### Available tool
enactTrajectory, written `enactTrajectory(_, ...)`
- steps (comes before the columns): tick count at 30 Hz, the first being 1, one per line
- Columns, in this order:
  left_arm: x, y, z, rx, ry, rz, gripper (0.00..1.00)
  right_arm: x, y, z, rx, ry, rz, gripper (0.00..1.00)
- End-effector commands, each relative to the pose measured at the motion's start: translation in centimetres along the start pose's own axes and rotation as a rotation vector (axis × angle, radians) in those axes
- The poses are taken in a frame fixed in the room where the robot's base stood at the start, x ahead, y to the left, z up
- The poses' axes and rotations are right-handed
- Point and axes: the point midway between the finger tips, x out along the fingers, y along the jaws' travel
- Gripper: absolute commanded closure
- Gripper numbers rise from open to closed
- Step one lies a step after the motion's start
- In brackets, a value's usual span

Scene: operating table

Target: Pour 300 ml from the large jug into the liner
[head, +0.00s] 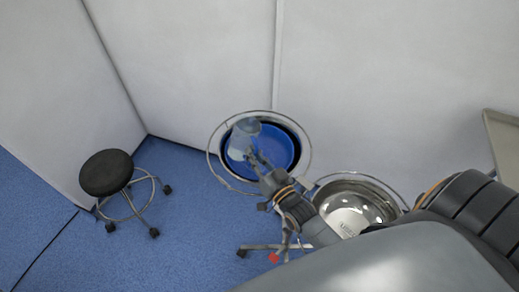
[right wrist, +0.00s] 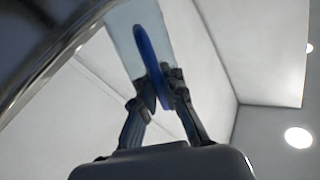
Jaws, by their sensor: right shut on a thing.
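The large jug (head: 241,141) is pale and see-through with a blue handle (right wrist: 151,48). It is over the left part of the blue liner (head: 284,153), which sits inside a round metal ring. My right gripper (head: 256,160) is shut on the jug's handle; in the right wrist view its fingers (right wrist: 156,88) close on the blue handle from both sides. The jug looks tilted, but its exact angle is unclear. I cannot tell the liquid level or see a stream. My left gripper is not in view.
A shiny steel basin (head: 348,207) in a second ring stands right of the liner, under my arm. A black stool (head: 107,173) is at the left on the blue floor. White walls stand close behind the liner. A grey tray edge (head: 503,140) shows at the right.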

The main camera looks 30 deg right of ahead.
Motion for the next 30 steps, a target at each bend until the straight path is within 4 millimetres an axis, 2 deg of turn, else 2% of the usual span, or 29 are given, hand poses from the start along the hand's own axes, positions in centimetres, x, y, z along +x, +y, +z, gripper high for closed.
enactTrajectory(30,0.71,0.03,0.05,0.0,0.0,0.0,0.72,0.01,-0.03,0.15,0.054,0.014,-0.003,1.0)
